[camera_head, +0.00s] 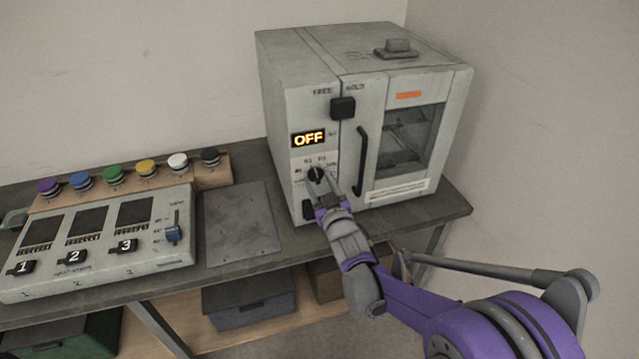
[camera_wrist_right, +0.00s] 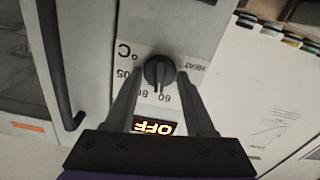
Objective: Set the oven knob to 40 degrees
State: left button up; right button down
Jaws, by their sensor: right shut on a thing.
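The oven (camera_head: 300,85) is a pale grey box at the back right of the bench. Its small black knob (camera_head: 317,174) sits low on the left front panel, below a display (camera_head: 308,139) reading OFF. My right gripper (camera_head: 323,181) is at the panel, shut on the knob. In the right wrist view, turned upside down, its fingers stand on both sides of the black knob (camera_wrist_right: 160,72). Marks such as 60 and 80 and the words HEAT and °C surround it. My left gripper is not in view.
A vertical door handle (camera_head: 361,160) stands just right of the knob, with a black block (camera_head: 342,107) above. A control panel (camera_head: 100,270) with switches and a row of coloured buttons (camera_head: 113,173) lie left. A bare metal plate (camera_head: 240,222) lies between the panel and oven.

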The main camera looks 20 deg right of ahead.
jog(key=n, duration=0.5)
jog(key=shift+n, duration=0.3)
jog(key=n, duration=0.5)
jog(key=shift+n, duration=0.4)
jog(key=shift+c, duration=1.2)
grip_release()
jog(key=s, duration=1.1)
jog(key=shift+d, duration=0.2)
jog(key=shift+w, duration=0.1)
